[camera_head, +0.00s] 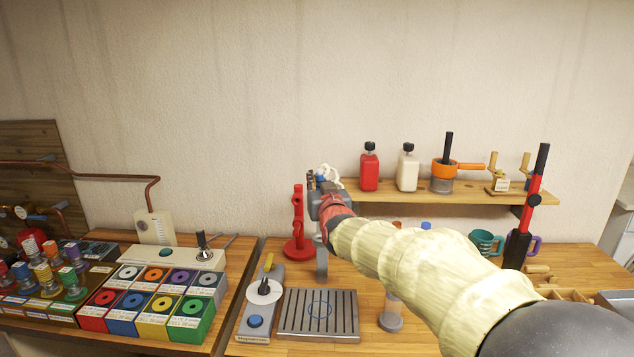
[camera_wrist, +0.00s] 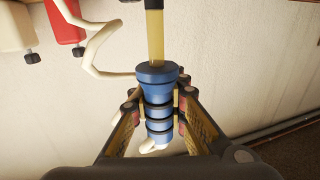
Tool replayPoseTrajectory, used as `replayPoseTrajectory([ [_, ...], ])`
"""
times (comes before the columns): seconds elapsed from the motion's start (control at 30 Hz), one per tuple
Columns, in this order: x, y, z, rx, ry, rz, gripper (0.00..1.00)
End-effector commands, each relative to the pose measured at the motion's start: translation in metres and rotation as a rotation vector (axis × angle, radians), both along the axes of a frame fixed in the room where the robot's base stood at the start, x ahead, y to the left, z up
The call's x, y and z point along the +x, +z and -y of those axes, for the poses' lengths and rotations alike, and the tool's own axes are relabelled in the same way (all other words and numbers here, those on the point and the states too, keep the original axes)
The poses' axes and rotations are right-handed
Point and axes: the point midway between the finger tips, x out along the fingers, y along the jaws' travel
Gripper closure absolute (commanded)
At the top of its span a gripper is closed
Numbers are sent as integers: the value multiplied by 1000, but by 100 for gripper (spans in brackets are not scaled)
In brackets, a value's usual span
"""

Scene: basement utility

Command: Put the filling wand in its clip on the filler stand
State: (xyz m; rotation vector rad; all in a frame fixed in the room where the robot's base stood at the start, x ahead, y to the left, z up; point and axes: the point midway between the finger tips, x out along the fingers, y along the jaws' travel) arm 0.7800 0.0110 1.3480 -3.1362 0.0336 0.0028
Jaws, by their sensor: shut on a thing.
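The filling wand (camera_wrist: 157,88) has a ribbed blue body with a pale yellow tube at one end and a cream hose (camera_wrist: 98,48) curling beside it in the wrist view. My gripper (camera_wrist: 158,108) is shut on the blue body, a finger on each side. In the head view my gripper (camera_head: 324,190) is raised above the bench, close to the wall, and mostly hides the wand. A red post (camera_head: 298,222) on a round foot, apparently the filler stand, stands just left of my gripper. I cannot make out its clip clearly.
A slatted tray (camera_head: 290,325) lies on the bench below my arm, beside a grey device with a white dial (camera_head: 264,291). A wooden shelf (camera_head: 388,194) with red and white bottles is right of my gripper. Coloured boxes (camera_head: 190,328) fill the left bench.

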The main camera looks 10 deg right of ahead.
Motion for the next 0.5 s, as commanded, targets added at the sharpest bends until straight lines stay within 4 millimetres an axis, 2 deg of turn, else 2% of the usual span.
replayPoseTrajectory([
  [0.17,0,-8,0,-2,0,0,100],
  [0.5,0,-39,0,-10,0,0,100],
])
